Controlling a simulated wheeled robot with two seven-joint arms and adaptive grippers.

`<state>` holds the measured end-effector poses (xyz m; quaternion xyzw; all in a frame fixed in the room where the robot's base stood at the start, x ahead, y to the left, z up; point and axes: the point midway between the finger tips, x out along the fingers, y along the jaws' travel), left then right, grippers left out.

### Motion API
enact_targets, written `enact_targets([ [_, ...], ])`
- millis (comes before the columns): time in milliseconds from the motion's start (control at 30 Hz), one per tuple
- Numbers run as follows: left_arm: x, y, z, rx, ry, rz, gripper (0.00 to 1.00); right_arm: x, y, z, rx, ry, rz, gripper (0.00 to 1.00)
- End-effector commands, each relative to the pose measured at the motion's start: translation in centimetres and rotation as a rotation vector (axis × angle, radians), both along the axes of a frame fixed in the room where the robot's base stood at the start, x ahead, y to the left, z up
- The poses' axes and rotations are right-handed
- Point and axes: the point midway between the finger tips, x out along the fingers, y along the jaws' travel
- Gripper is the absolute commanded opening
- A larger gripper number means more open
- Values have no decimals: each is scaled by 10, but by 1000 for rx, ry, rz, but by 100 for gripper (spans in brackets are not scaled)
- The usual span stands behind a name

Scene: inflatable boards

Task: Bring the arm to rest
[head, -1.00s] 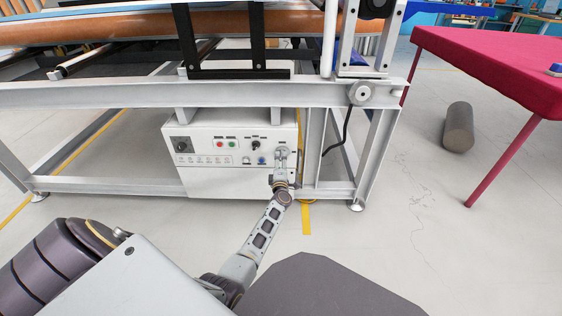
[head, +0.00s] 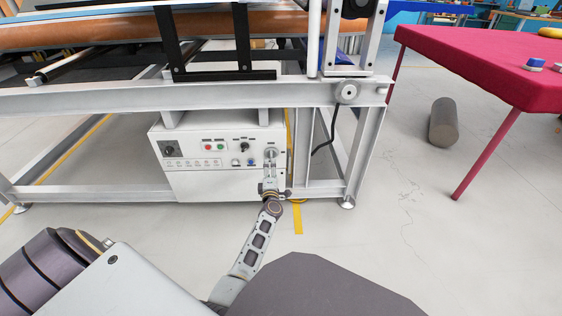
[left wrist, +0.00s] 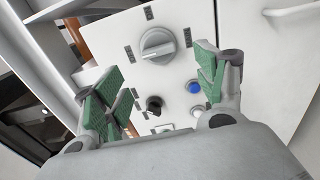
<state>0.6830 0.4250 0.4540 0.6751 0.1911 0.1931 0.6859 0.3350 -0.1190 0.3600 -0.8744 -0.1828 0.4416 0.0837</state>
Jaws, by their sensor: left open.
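My left arm reaches from the bottom of the head view to the white control box under the machine frame. Its gripper (head: 270,172) is in front of the box's right part, just below a grey rotary knob (head: 270,153). In the left wrist view the gripper (left wrist: 160,85) has its green-padded fingers spread wide with nothing between them. The grey knob (left wrist: 158,45) lies beyond the fingertips, apart from them as far as I can tell. A blue button (left wrist: 193,86) and a black switch (left wrist: 154,104) show below it. My right gripper is not in view.
The white machine frame (head: 110,97) carries an orange-brown roller (head: 110,36). A pink-covered table (head: 480,62) stands at right, with a grey cylinder (head: 442,122) on the floor near it. The floor between frame and table is clear.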

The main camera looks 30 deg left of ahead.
Motion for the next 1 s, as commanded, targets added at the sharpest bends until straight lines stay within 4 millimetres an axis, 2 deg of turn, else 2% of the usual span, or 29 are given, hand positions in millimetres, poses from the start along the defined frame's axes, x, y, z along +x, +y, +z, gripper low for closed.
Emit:
enact_targets([
  [267,0,-1,1,6,2,-7,71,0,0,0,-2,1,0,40],
  [467,1,-14,8,59,26,-81,71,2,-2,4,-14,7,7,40],
  [767,-5,-66,21,253,135,-333,71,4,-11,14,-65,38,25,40],
  [1000,-24,-113,22,428,253,-544,71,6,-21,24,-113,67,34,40],
])
